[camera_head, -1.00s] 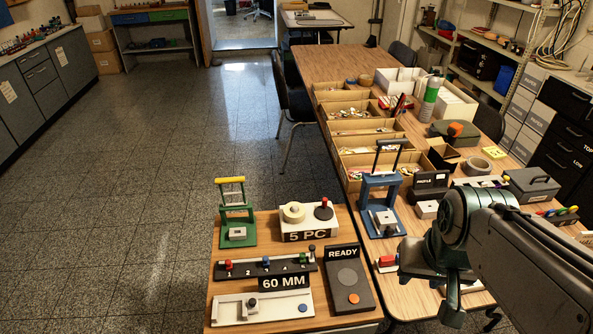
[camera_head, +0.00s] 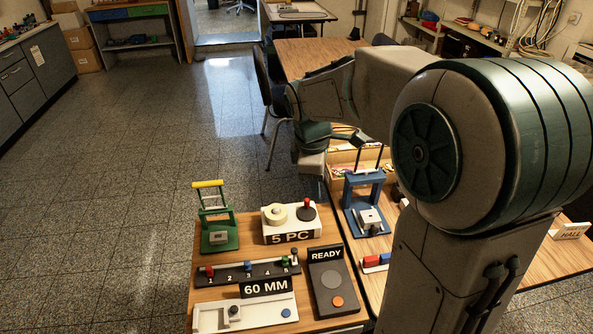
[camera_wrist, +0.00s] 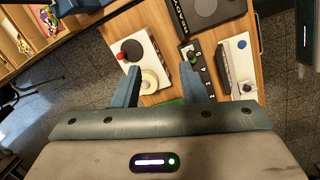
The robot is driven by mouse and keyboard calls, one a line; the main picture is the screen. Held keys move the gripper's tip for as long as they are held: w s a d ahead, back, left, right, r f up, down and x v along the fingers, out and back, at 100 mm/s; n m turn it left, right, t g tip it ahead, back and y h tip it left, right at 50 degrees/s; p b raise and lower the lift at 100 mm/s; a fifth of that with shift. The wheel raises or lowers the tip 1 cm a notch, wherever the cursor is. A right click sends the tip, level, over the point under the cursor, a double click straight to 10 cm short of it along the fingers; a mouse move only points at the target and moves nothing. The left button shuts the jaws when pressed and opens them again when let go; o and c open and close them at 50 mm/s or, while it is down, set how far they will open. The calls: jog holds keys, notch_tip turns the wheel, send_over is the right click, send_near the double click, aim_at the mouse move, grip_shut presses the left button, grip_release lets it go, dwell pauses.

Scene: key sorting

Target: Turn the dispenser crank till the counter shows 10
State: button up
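The dispenser (camera_head: 279,239) is a white box on the small front table. Its front label (camera_head: 292,238) reads "5 PC". On top are a cream disc (camera_head: 275,213) and a black crank disc with a red knob (camera_head: 306,202). In the wrist view the red knob (camera_wrist: 131,50) and the cream disc (camera_wrist: 149,82) show at and left of the fingers. My gripper (camera_wrist: 160,68) is open, its two blue-grey fingers apart with nothing between them. It is above and apart from the dispenser. In the head view the fingertips are not clearly visible.
A green press (camera_head: 219,222) stands left of the dispenser, a blue press (camera_head: 366,200) right. In front are a numbered peg slider (camera_head: 247,274), a "60 MM" gauge (camera_head: 264,313) and a "READY" panel (camera_head: 333,285). My arm covers much of the right-hand table.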

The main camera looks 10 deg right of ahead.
aim_at(307, 199)
jog(key=w+d+f+n+y, duration=0.1)
jog(key=w+f+n, duration=0.4)
jog(key=w+n, duration=0.65)
jog(key=shift+m+g, duration=0.4)
jog(key=shift+m, duration=0.05)
jog(key=f, duration=0.4)
jog(key=w+f, duration=0.1)
jog(key=f, duration=0.9)
jog(key=shift+w, duration=0.3)
jog(key=shift+r, duration=0.1)
grip_shut()
